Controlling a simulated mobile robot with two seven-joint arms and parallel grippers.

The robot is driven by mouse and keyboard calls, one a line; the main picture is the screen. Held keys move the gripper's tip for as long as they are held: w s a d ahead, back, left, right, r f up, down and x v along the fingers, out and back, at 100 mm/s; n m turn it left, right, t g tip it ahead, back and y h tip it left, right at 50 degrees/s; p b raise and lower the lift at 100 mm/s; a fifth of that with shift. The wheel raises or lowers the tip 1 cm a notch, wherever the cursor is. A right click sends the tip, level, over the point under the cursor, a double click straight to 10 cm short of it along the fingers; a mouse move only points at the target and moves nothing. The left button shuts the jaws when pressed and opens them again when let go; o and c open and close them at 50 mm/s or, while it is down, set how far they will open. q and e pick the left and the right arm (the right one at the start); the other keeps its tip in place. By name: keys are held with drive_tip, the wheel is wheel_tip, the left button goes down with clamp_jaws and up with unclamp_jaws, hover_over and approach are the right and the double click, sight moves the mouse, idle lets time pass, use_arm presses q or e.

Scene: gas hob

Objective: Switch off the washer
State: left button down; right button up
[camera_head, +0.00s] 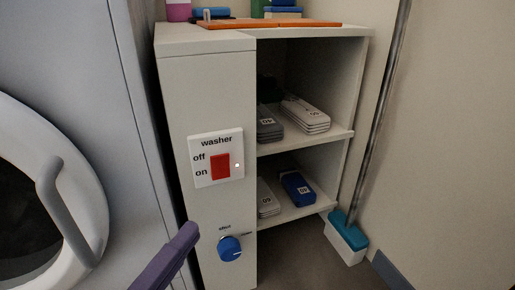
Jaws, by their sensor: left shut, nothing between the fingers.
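The washer switch plate (204,182) is white and fixed to the front of the pale cabinet's narrow left panel. It reads "washer", with "off" above "on" at its left side. I cannot tell which way the rocker is tipped. My left gripper (187,234), purple, is shut and empty. Its tip is below and left of the plate in the picture, apart from the rocker. My right gripper is out of view.
A blue knob (229,248) is below the plate. The washer (75,40) with its round door and handle (65,205) stands at left. Open shelves (300,145) with packages are at right, beside a blue-and-white broom (346,236). An orange board (270,23) lies on top.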

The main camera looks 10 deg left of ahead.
use_arm(q)
drive_tip(key=b, duration=0.3)
approach(222, 160)
drive_tip(key=w+d, duration=0.2)
drive_tip(key=d, duration=0.2)
drive_tip(key=w+a, duration=0.1)
drive_tip(key=w+b, duration=0.1)
drive_tip(key=w+a, duration=0.1)
drive_tip(key=w, duration=0.1)
drive_tip(key=shift+a+r, duration=0.2)
drive_tip(key=shift+a, duration=0.1)
drive_tip(key=shift+d, duration=0.1)
drive_tip(key=shift+w+r+n+g+p, duration=0.25)
drive_tip(key=shift+r+p, duration=0.25)
drive_tip(key=shift+p, duration=0.65)
drive_tip(key=shift+f, duration=0.4)
drive_tip(key=shift+a, duration=0.2)
